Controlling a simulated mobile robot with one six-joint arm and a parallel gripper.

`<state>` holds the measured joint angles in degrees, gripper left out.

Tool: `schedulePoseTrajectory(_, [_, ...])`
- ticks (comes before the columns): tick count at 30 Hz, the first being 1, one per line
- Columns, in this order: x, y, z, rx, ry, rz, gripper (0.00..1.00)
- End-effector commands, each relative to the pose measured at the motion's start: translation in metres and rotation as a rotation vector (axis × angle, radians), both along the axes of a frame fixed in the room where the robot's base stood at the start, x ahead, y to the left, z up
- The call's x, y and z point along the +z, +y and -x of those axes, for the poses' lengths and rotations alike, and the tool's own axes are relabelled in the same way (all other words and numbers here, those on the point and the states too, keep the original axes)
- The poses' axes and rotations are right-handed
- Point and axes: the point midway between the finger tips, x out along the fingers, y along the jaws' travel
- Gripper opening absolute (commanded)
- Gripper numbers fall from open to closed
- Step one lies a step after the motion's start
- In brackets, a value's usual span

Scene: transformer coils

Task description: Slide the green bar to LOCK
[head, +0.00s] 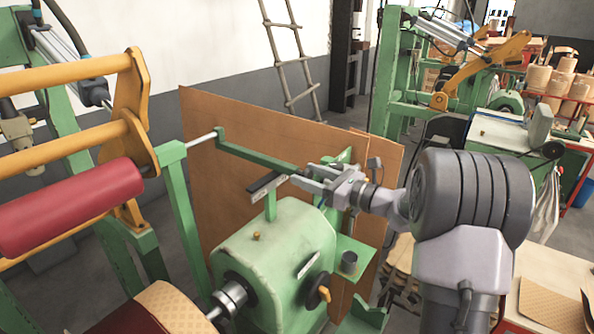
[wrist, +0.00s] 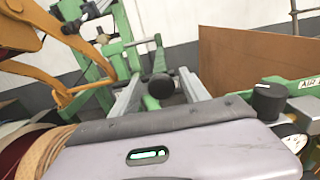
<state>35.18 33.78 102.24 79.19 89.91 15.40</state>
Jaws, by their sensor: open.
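The green bar (head: 255,154) runs slantwise above the green machine housing in the head view, from an upright at its left end toward my gripper. My gripper (head: 304,177) is at the bar's right end, with its jaws open. In the wrist view the two fingers of my gripper (wrist: 160,92) stand apart, with a round black knob (wrist: 160,86) between them. Green metal shows just below the knob. I cannot tell whether the fingers touch the knob. I see no readable LOCK mark.
The green machine housing (head: 275,250) stands below my gripper. A brown board (head: 235,120) rises behind it. A red roller (head: 70,208) and yellow arms are at the left. A black dial (wrist: 268,98) beside an "AIR" label is at the right of the wrist view.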

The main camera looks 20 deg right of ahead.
Motion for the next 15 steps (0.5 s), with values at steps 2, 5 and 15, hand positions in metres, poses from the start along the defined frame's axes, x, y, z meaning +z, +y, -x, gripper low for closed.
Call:
schedulePoseTrajectory(2, [0.0, 0.009, -0.011, 0.002, 0.001, -0.001, 0.54])
schedulePoseTrajectory(5, [0.0, 0.015, -0.022, 0.001, 0.001, -0.001, 0.54])
schedulePoseTrajectory(15, [0.0, 0.02, -0.029, 0.0, 0.001, 0.001, 0.54])
